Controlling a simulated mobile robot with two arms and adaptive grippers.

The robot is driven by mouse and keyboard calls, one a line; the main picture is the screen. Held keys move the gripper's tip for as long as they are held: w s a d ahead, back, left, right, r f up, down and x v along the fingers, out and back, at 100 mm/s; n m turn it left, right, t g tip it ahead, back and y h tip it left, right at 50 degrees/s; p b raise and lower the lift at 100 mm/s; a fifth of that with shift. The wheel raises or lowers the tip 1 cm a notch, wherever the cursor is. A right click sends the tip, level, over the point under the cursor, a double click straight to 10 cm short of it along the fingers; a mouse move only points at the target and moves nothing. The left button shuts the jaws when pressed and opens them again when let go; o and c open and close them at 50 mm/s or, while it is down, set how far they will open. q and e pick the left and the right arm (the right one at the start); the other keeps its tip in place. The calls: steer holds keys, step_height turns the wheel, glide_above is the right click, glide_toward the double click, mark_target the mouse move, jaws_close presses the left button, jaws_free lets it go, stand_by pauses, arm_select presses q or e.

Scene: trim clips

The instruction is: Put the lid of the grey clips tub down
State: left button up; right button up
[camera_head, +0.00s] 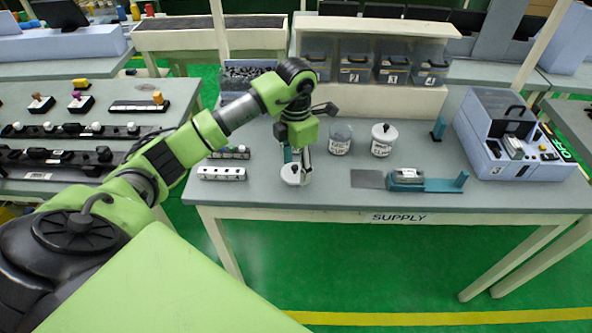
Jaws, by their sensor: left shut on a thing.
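My left gripper (294,160) points down over the front of the supply table and is shut on a round pale lid (292,179). The lid is level and low over the tabletop; I cannot tell whether it touches. An open, labelled clear tub (340,145) stands on the table just right of my gripper, with no lid on it. A second, white tub (382,147) with its lid on stands to the right of that one. My right gripper is not in view.
A white strip (221,173) lies left of the lid. A dark flat plate (368,179) and a teal fixture (436,185) lie to the right. A blue-grey case (515,165) is at the far right. Numbered bins (356,68) stand behind on a shelf.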

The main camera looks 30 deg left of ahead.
mark_target(296, 172)
arm_select(q)
step_height(296, 172, down, 2)
steer(key=shift+f+p, duration=0.1)
steer(key=shift+p, duration=0.55)
steer(key=shift+f, duration=0.35)
steer(key=shift+f, duration=0.2)
steer(key=o, duration=0.8)
steer(key=shift+c, duration=0.2)
steer(key=shift+o, duration=0.2)
